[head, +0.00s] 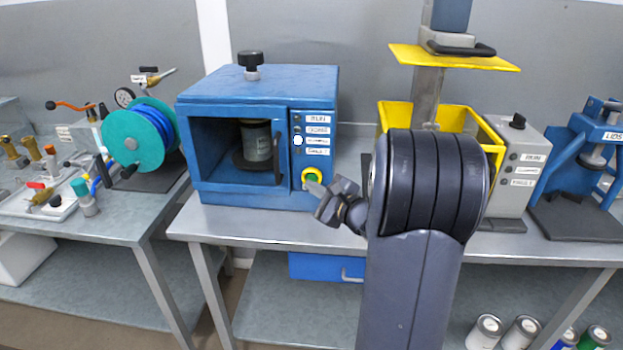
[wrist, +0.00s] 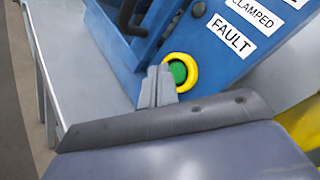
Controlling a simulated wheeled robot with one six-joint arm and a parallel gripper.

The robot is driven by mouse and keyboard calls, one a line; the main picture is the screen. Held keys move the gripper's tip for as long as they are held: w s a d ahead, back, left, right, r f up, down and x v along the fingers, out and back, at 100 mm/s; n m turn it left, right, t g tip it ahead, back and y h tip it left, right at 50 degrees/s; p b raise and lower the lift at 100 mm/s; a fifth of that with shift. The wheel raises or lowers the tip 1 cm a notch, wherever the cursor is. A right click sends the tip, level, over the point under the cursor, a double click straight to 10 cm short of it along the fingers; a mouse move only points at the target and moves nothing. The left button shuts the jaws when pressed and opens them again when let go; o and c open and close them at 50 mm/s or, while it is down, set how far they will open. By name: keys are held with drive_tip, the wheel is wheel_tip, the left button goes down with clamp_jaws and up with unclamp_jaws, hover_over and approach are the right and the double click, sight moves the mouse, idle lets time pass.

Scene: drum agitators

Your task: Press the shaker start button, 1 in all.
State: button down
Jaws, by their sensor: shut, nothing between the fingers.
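The blue shaker (head: 265,82) stands on the bench, with a can (head: 256,145) inside its open bay. Its green start button (head: 313,178) with a yellow ring sits low on the front panel. The button also shows in the wrist view (wrist: 178,72). My gripper (head: 312,186) is shut and empty, with its fingertips right at the button. In the wrist view the closed fingertips (wrist: 160,72) overlap the button's left part. I cannot tell whether they touch it.
A labelled panel with a FAULT label (wrist: 233,36) lies above the button. A dark door handle (head: 278,158) is left of it. A yellow bin machine (head: 493,140) and a grey control box (head: 520,165) stand to the right. A hose reel (head: 130,145) is on the left bench.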

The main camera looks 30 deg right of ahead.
drive_tip(key=shift+w, duration=0.1)
idle(0.5)
drive_tip(key=shift+w+d+b, duration=0.2)
drive_tip(key=shift+w+b, duration=0.05)
drive_tip(key=shift+b, duration=0.05)
